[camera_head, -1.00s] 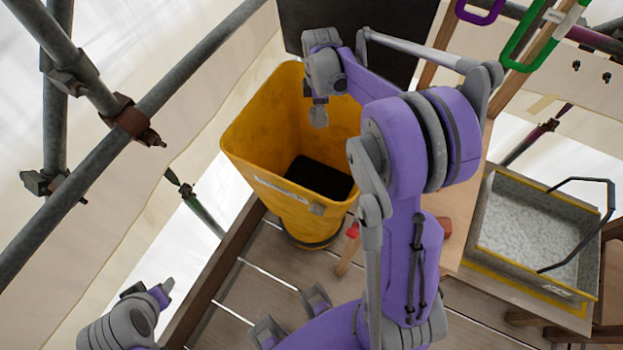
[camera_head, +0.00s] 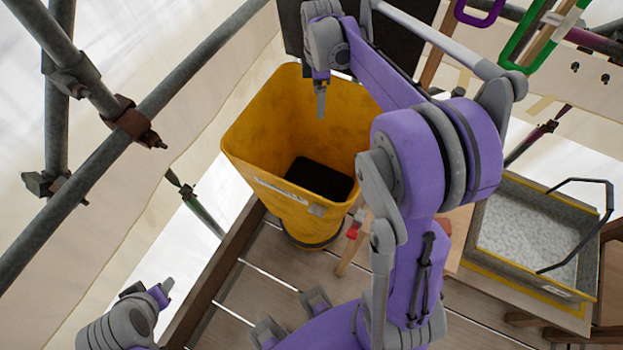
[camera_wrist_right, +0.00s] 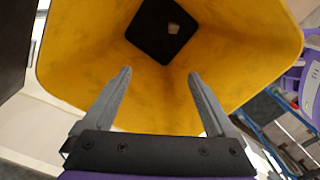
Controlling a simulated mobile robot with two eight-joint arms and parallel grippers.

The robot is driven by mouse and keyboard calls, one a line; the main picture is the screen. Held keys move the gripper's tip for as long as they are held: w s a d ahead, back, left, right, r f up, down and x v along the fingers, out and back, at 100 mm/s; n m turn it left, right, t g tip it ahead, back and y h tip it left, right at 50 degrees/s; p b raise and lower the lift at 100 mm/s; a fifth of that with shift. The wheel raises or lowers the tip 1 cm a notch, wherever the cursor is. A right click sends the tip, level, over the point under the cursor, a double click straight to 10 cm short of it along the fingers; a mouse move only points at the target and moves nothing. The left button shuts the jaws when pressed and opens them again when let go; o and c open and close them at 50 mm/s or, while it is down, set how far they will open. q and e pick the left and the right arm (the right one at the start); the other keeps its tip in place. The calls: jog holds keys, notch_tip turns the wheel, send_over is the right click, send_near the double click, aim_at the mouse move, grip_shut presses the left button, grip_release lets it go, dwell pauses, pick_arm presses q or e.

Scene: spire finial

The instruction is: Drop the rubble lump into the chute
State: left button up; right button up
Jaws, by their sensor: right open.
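The yellow chute (camera_head: 250,135) stands with its wide mouth up and a dark opening at its bottom; its inner walls fill much of the right wrist view (camera_wrist_right: 80,45). My right gripper (camera_head: 321,112) points down over the mouth. In the wrist view its fingers (camera_wrist_right: 160,73) are spread with nothing between them. A small pale grey lump (camera_wrist_right: 174,28), seemingly the rubble lump, shows against the dark bottom opening, apart from the fingers. The head view does not show it. My left gripper (camera_head: 162,291) is low at the left, away from the chute; its jaw opening is unclear.
Scaffold poles (camera_head: 130,125) cross the left side. A grey tray (camera_head: 530,230) with pale granular material and a black handle sits on a wooden bench at right. A dark panel (camera_head: 405,40) stands behind the chute. Green and purple loops (camera_head: 530,40) hang at upper right.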

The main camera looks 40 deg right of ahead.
jog(key=shift+r, duration=2)
jog(key=s+a+f+m+t, duration=0.2)
jog(key=s+a+m, duration=0.4)
jog(key=s+a, duration=0.3)
jog(key=s+a+f+m+t, duration=0.3)
jog(key=s+a+f+m, duration=0.1)
jog(key=s+a, duration=0.5)
jog(key=shift+s+a+f+m+p, duration=0.25)
jog(key=shift+m+p, duration=0.2)
jog(key=shift+m, duration=0.45)
